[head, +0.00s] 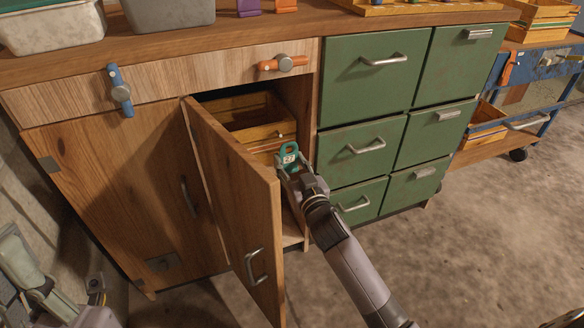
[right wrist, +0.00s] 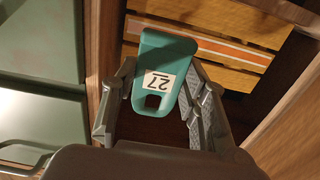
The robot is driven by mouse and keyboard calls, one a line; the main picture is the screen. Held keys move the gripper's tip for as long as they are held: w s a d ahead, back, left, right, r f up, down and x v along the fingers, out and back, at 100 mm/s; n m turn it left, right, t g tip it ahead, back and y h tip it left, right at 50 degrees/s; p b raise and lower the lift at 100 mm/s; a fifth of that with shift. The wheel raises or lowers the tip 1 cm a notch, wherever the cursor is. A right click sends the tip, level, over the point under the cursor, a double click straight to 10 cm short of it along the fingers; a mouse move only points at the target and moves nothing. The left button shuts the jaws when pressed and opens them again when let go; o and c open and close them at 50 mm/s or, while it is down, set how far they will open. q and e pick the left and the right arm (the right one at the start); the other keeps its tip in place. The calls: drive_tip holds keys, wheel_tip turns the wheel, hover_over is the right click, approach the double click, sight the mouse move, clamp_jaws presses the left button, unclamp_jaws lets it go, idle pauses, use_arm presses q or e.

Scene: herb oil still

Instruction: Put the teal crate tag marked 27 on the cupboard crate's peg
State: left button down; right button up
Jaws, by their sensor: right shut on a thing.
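The teal crate tag (head: 289,154) is pinched in my right gripper (head: 291,168) in front of the open cupboard. In the right wrist view the tag (right wrist: 163,60) shows a white label with 27, upside down, between both fingers (right wrist: 160,115). The wooden cupboard crate (head: 252,131) stands inside behind the tag. Its slats (right wrist: 215,51), one with an orange stripe, fill the upper right wrist view. A small pale peg (head: 279,135) shows on the crate's front just above the tag. The tag appears apart from the peg. Parts of my left arm show at lower left; its jaw state is unclear.
The cupboard door (head: 237,205) stands open left of my right arm. Green drawers (head: 372,75) with metal handles stand close on the right. The worktop (head: 300,27) above carries grey bins (head: 52,26). A blue trolley (head: 535,75) stands far right.

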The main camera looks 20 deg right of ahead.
sight(289, 161)
drive_tip(key=shift+w+a+f+b, duration=0.1)
drive_tip(key=shift+w+b, duration=0.8)
drive_tip(key=shift+w, duration=1.05)
drive_tip(key=shift+w, duration=0.3)
drive_tip(key=shift+p, duration=0.3)
